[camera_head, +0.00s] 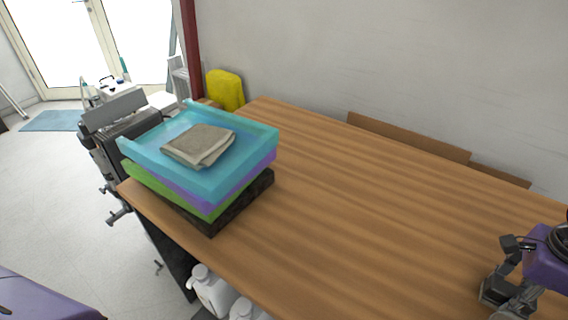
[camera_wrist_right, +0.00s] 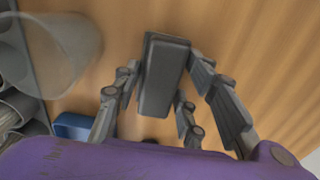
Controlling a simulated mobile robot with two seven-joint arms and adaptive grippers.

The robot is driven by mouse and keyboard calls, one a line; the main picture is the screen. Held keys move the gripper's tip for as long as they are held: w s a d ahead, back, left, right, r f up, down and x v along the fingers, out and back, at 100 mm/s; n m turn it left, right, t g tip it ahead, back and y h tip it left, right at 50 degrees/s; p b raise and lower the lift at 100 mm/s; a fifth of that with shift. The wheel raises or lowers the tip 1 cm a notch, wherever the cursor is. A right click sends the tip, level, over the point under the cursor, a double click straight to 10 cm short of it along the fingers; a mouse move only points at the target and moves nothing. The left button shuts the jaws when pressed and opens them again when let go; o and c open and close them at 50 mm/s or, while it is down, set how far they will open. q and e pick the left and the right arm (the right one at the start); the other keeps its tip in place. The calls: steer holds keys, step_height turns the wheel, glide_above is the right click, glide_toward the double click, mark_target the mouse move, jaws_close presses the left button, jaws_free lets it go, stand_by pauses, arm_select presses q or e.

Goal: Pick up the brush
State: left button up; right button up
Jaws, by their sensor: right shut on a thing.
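My right gripper (camera_head: 506,284) is at the lower right of the head view, over the wooden table. In the right wrist view its jointed fingers (camera_wrist_right: 160,95) are shut around a dark grey, block-shaped thing, which I take to be the brush (camera_wrist_right: 163,72). Its bristles cannot be made out. The far end of the block sticks out past the fingers, with table wood behind it. I cannot tell whether it touches the table. My left gripper is not in view.
Stacked blue, purple, green and black trays (camera_head: 143,152) stand at the table's left end, with a folded cloth (camera_head: 198,144) on top. The table's middle (camera_head: 350,210) is clear. The wrist view shows a clear cup (camera_wrist_right: 62,45) and a blue thing (camera_wrist_right: 72,126).

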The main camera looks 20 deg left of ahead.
steer(key=shift+c, duration=1)
steer(key=shift+r, duration=0.1)
steer(key=shift+r, duration=0.55)
steer(key=a+r+b, duration=0.1)
steer(key=a+r, duration=1)
steer(key=a, duration=0.3)
steer(key=shift+s+r+b, duration=0.3)
steer(key=shift+s+r, duration=0.05)
steer(key=shift+s, duration=0.1)
